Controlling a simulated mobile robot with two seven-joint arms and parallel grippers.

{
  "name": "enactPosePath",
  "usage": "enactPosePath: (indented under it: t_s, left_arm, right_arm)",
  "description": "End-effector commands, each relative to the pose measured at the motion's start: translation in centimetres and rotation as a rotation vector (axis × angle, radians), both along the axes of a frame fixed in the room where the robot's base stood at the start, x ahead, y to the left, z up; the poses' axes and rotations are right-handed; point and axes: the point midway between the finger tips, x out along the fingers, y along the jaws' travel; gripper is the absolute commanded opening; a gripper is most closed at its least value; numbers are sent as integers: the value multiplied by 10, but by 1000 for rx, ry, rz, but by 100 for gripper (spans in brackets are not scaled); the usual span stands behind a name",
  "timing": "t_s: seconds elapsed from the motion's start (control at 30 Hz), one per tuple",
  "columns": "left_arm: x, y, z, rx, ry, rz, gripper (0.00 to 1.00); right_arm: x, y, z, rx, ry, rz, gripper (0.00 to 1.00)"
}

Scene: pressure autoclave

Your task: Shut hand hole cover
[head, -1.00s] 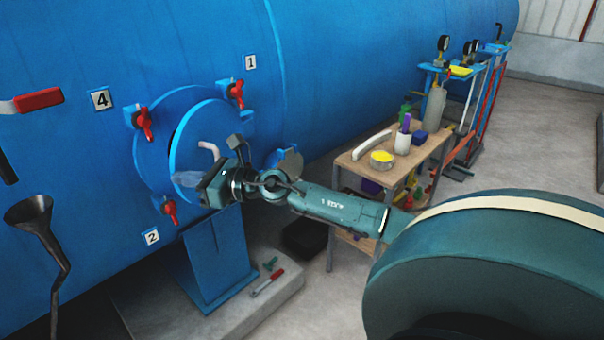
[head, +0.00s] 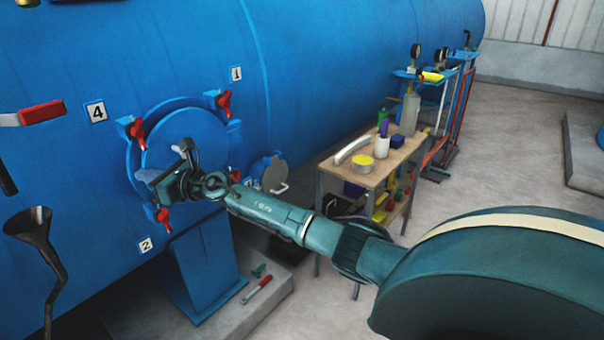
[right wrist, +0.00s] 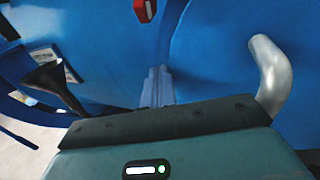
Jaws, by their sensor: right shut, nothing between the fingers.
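The round blue hand hole cover (head: 190,135) lies over the opening on the big blue vessel and looks about flush with its ring. I cannot tell whether it is fully seated. My right gripper (head: 147,178) is shut and empty in front of the cover's lower left part. In the right wrist view the shut fingers (right wrist: 157,88) point toward the blue surface near the cover's edge. The cover's bent grey handle (right wrist: 272,75) is to their right, apart from them. In the head view my wrist hides part of the cover. My left gripper is not in view.
Red-handled clamps sit around the cover at upper left (head: 137,132), upper right (head: 224,102) and lower left (head: 162,218). A dark funnel (head: 32,225) stands at left. A wooden trolley (head: 345,172) with containers stands to the right. Open floor lies beyond it.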

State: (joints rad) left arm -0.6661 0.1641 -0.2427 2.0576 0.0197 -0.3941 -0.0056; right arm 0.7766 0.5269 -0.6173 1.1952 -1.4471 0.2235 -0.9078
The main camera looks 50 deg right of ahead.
Motion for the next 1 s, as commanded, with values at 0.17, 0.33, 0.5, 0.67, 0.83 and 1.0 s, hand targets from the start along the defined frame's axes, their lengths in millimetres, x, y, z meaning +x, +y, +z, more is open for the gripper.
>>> enactPosePath:
  t_s: [0.17, 0.33, 0.5, 0.67, 0.83, 1.0]
  left_arm:
    - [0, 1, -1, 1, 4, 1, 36]
    - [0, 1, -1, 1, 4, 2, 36]
    - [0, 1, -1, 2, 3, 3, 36]
    - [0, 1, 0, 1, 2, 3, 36]
    - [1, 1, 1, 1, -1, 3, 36]
    - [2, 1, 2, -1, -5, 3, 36]
  right_arm:
    - [11, 7, 0, 2, 0, -17, 0]
    - [14, 8, 0, 0, 0, -22, 0]
    - [14, 8, 0, 0, 0, -22, 0]
    - [14, 8, 0, 0, 0, -22, 0]
    - [14, 8, -1, 0, 0, -22, 0]
    - [13, 6, -1, -1, 1, -22, 0]
